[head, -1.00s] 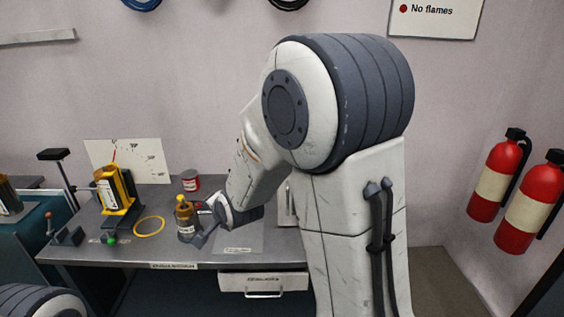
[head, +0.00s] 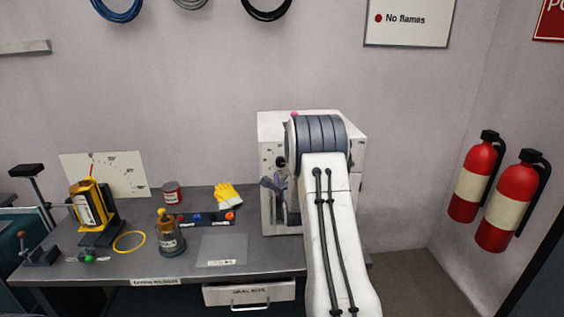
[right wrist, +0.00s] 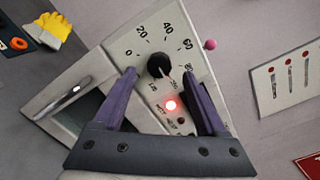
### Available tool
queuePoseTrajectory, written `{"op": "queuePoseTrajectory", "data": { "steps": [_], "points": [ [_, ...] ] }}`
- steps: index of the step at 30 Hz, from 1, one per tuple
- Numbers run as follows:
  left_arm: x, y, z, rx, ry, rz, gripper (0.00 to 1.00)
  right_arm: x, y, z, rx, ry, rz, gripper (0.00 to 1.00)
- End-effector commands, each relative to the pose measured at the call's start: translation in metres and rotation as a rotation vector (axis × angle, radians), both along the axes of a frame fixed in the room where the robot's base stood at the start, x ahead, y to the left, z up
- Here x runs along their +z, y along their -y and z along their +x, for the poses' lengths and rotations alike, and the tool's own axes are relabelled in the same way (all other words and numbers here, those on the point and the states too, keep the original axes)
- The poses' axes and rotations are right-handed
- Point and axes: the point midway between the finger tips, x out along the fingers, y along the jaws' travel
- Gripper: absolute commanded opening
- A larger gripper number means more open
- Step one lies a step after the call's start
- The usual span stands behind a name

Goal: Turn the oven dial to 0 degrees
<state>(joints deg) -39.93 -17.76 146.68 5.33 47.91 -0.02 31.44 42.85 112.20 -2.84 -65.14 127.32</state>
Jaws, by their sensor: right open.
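The oven (head: 270,127) is a white box at the back right of the bench, partly hidden by my right arm. Its black dial (right wrist: 158,66) shows in the right wrist view, ringed by numbers from 0 through 20, 40, 60 and 80. The pale pointer on the dial points to the lower right, away from the 0. My right gripper (right wrist: 159,76) is open, with its fingertips to either side of the dial in that view; I cannot tell whether they touch it. In the head view the right gripper (head: 273,184) is at the oven's front. My left gripper is out of view.
A red light (right wrist: 171,104) glows below the dial. A pink ball (right wrist: 209,44) shows beside the oven's top edge.

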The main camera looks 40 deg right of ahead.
Motion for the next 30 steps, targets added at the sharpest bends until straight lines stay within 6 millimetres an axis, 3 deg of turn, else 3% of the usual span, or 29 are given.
{"op": "queuePoseTrajectory", "data": {
  "steps": [7, 19, 20, 25, 30],
  "points": [
    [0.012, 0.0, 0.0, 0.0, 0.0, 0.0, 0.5, 0.001, 0.014, 0.027, 0.001, -0.001, 0.0, 0.74],
    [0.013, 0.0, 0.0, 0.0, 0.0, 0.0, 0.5, -0.001, 0.018, 0.033, 0.001, -0.002, 0.0, 0.74],
    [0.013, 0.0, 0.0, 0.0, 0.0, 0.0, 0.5, -0.001, 0.018, 0.033, 0.001, -0.002, 0.0, 0.67],
    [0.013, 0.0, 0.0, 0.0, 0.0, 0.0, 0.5, 0.0, 0.018, 0.033, 0.001, -0.001, 0.0, 0.02],
    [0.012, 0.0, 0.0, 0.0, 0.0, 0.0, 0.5, -0.001, 0.018, 0.033, 0.001, -0.003, -0.003, 0.0]
  ]
}}
